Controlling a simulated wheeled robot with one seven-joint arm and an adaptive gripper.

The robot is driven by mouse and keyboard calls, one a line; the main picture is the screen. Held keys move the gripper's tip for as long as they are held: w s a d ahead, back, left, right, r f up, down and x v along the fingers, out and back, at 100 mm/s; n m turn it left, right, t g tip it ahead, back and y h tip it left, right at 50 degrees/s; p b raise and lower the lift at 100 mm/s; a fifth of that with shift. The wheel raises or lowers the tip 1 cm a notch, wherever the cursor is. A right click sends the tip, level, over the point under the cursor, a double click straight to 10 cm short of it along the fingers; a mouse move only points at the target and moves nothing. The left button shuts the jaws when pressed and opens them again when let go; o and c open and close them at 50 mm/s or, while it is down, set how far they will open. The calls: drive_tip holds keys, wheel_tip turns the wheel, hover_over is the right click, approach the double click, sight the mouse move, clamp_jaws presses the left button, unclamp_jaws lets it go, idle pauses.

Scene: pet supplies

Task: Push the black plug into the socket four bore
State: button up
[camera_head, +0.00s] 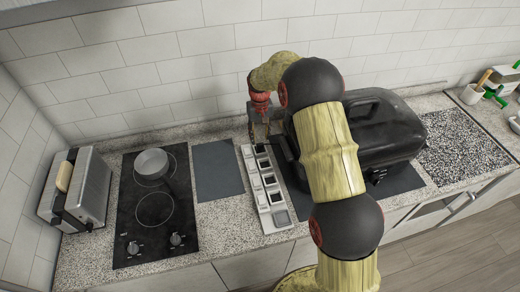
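A white strip with several square sockets (250,167) lies on the counter, running from back to front, and some of its squares look dark. Which one is the socket four bore I cannot tell. My gripper (260,141) points down over the far end of the strip. Its fingers are small and dark here, and I cannot tell whether they are open or shut. Something dark sits at or just below the fingertips; whether it is the black plug or a dark socket is unclear. No black plug can be made out for certain.
A large black case (385,125) stands right of the strip, partly behind my arm. A dark grey mat (218,170) lies left of the strip. Further left are a black cooktop (150,225) with a pot (151,163) and a toaster (85,190). The tiled wall is close behind.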

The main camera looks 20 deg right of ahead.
sight(260, 144)
wheel_tip(260, 144, down, 6)
drive_tip(key=shift+r, duration=0.1)
drive_tip(key=shift+s, duration=0.1)
drive_tip(key=shift+c, duration=1.2)
clamp_jaws()
drive_tip(key=shift+r, duration=0.15)
